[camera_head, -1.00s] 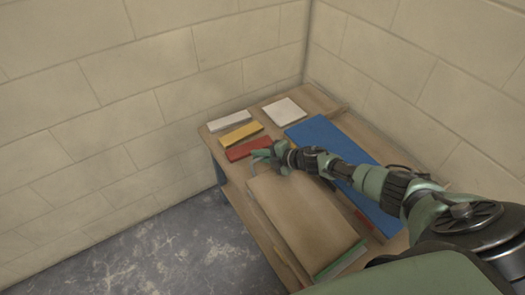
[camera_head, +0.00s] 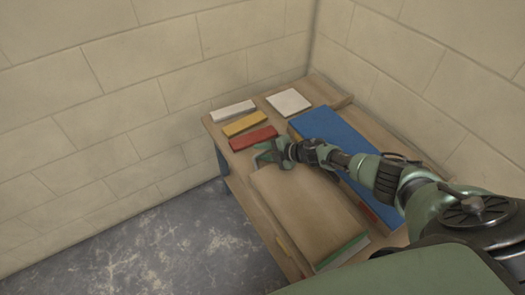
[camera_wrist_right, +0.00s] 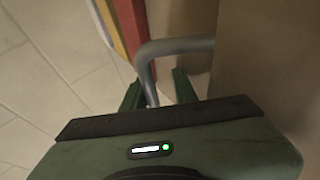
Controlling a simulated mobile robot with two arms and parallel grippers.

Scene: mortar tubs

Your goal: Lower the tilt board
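The tilt board (camera_head: 310,210) looks like a broad tan wooden panel with a green and white edge at its near end. It lies along the left side of the bench in the head view; its exact tilt is hard to judge. My right gripper (camera_head: 263,155) is at the panel's far left end. In the right wrist view, a grey bent bar (camera_wrist_right: 178,46) runs down between the fingers of the right gripper (camera_wrist_right: 158,92). The fingers stand apart, with a gap beside the bar. The bar's lower end is hidden by the gripper body. My left gripper is not in view.
A red block (camera_head: 254,138), a yellow block (camera_head: 245,124), a white block (camera_head: 233,110) and a white square slab (camera_head: 289,101) lie at the bench's far end. A blue panel (camera_head: 345,150) lies under my right arm. Block walls close off the back and right. The floor at left is clear.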

